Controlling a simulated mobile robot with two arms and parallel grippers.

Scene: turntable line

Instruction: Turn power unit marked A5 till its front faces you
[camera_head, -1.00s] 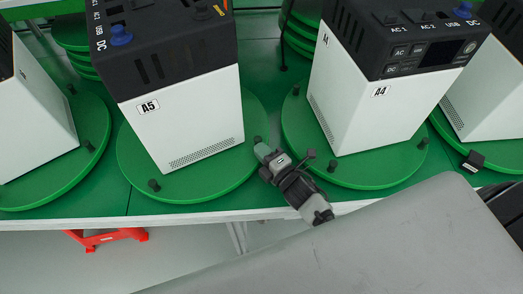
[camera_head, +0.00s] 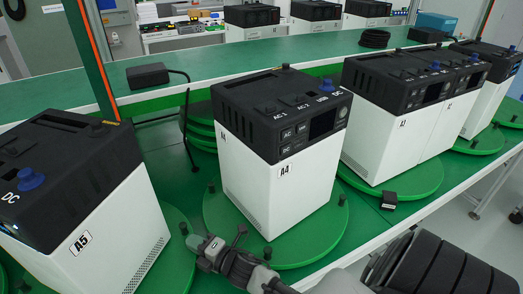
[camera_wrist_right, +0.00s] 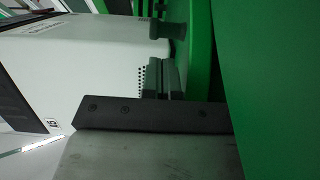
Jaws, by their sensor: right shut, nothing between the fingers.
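The power unit marked A5 (camera_head: 105,235) is white with a black top and stands upright on a green turntable (camera_head: 180,265) at the lower left of the head view. My right gripper (camera_head: 198,246) is shut and empty, at the turntable's right edge close to a small peg (camera_head: 184,228). In the wrist view its shut fingers (camera_wrist_right: 163,78) are beside the unit's vented lower edge (camera_wrist_right: 125,55), below a peg (camera_wrist_right: 168,30). Contact cannot be told. My left gripper is not in view.
The A4 unit (camera_head: 275,190) stands on its own turntable (camera_head: 325,235), just right of my gripper. More units (camera_head: 400,135) stand further right. A small black block (camera_head: 389,200) lies on the green table. A green belt with a black box (camera_head: 147,75) runs behind.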

